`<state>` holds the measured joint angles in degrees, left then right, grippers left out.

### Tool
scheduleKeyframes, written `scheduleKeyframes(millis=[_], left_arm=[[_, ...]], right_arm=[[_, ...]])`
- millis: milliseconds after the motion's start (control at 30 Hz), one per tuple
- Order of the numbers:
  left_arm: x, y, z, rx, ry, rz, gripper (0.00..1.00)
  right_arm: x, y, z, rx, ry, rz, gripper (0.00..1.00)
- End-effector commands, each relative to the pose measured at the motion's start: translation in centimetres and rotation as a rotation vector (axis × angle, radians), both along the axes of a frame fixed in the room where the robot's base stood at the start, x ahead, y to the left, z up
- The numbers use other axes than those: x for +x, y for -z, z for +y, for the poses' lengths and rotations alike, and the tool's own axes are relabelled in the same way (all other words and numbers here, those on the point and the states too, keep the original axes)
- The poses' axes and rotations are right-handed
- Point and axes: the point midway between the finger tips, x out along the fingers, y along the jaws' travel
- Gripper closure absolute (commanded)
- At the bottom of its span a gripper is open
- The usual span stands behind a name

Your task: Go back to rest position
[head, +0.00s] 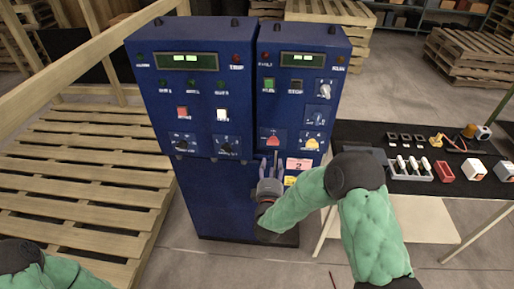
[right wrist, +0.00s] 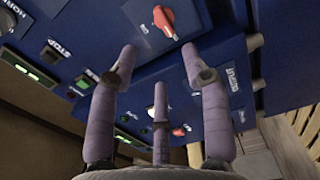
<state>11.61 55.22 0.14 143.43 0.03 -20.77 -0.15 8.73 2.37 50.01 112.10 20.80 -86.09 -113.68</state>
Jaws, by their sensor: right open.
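My right gripper (head: 271,164) is in front of the right-hand blue control cabinet (head: 296,100), its fingers pointing up just below a red knob (head: 273,141). In the right wrist view its purple fingers (right wrist: 159,62) are spread open with nothing between them. The red knob (right wrist: 164,20) shows beyond the fingertips; I cannot tell whether any finger touches it. My right arm, in a green sleeve, reaches in from the lower right. Part of my left arm shows at the lower left of the head view, but its gripper is out of the picture.
The left-hand blue cabinet (head: 196,90) stands beside it. A wooden pallet platform (head: 75,190) lies to the left. Floor shows in front.

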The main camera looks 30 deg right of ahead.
Motion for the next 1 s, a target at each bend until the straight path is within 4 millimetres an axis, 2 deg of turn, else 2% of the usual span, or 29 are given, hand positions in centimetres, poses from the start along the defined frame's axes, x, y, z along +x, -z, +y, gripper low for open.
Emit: scheduleKeyframes(millis=[167,267,367,467,567,700,767,900,1000], left_arm=[[0.0,0.0,0.0,0.0,0.0,0.0,0.6],[0.0,0.0,0.0,0.0,0.0,0.0,0.6],[0.0,0.0,0.0,0.0,0.0,0.0,0.6],[0.0,0.0,0.0,0.0,0.0,0.0,0.6],[0.0,0.0,0.0,0.0,0.0,0.0,0.6],[0.0,0.0,0.0,0.0,0.0,0.0,0.6],[0.0,0.0,0.0,0.0,0.0,0.0,0.6],[0.0,0.0,0.0,0.0,0.0,0.0,0.6],[0.0,0.0,0.0,0.0,0.0,0.0,0.6]], right_arm=[[0.0,0.1,0.0,0.006,-0.002,0.001,0.52],[0.2,1.2,0.6,0.059,-0.025,0.012,0.52],[0.5,4.1,1.9,0.2,-0.073,0.044,0.52],[0.5,8.3,4.2,0.423,-0.12,0.1,0.52],[-0.5,12.9,6.9,0.671,-0.135,0.176,0.52],[-3.2,18.8,10.7,1.009,-0.086,0.303,0.52],[-4.8,21.0,12.4,1.144,-0.039,0.361,0.52],[-9.5,25.8,16.1,1.434,0.134,0.509,0.52],[-13.6,28.4,18.4,1.604,0.306,0.612,0.52]])
